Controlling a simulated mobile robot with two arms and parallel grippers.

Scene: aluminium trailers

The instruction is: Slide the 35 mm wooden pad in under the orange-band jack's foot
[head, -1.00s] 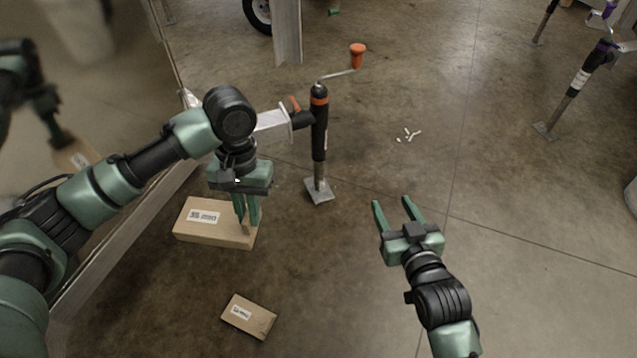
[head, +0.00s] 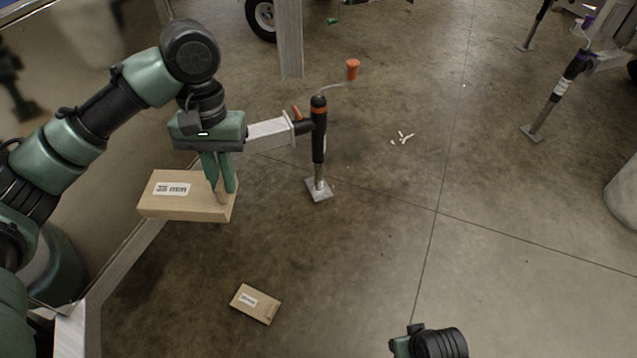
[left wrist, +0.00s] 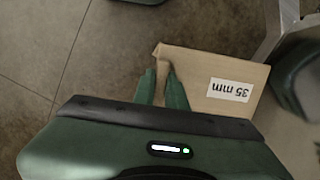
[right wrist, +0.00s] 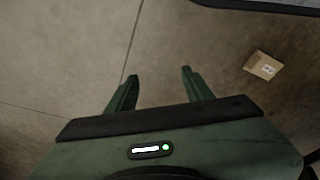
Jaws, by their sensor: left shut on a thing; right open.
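The 35 mm wooden pad (head: 185,208) is a pale block with a white label. It appears raised off the floor, left of the jack. My left gripper (head: 219,194) is shut on its right end; the left wrist view shows the fingers (left wrist: 161,82) at the pad's edge and the label "35 mm" upside down on the pad (left wrist: 195,62). The orange-band jack (head: 319,140) stands upright, its square metal foot (head: 319,190) to the right of the pad and apart from it. My right gripper (right wrist: 155,78) is open and empty; its fingertips are outside the head view.
A smaller wooden pad (head: 256,304) lies on the floor nearer me; its label is unreadable. It also shows in the right wrist view (right wrist: 263,66). White bits (head: 403,138) lie right of the jack. A purple-banded jack (head: 556,95) stands at the right. Floor before the orange-band jack is clear.

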